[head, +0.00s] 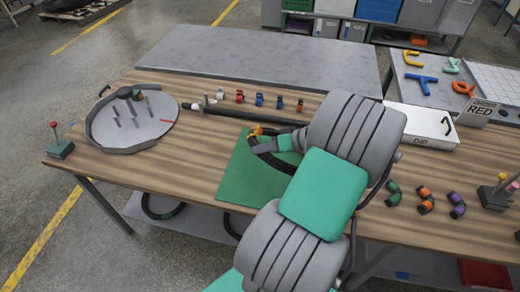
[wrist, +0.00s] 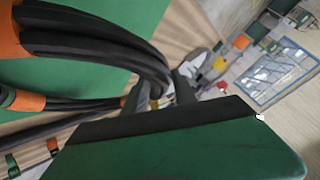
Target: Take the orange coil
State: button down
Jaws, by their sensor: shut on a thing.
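The orange coil is a black hose loop with orange bands. In the head view its black loop (head: 277,165) is over the green mat (head: 232,172), partly hidden behind my arm. In the wrist view its black strands (wrist: 100,45) and orange bands fill the upper left, close to the camera. My gripper (head: 258,141) is shut on the coil at its far left side. The fingers also show in the wrist view (wrist: 168,95), with the strands running in between them. I cannot tell whether the coil touches the mat.
A round grey tray with pegs (head: 135,120) stands at the left. Several coloured clips (head: 258,100) line the back. Small green, orange (head: 425,199) and purple-banded pieces lie at the right, near a white box (head: 422,124). Black hoses (head: 160,212) hang below the table's front edge.

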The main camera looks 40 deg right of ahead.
jog(key=d+r+m+y+p, duration=0.1)
jog(key=d+r+p, duration=0.2)
jog(key=r+p, duration=0.3)
jog(key=shift+d+r+y+p, duration=0.3)
jog(key=shift+r+y+p, duration=0.1)
jog(key=shift+r, duration=1.9)
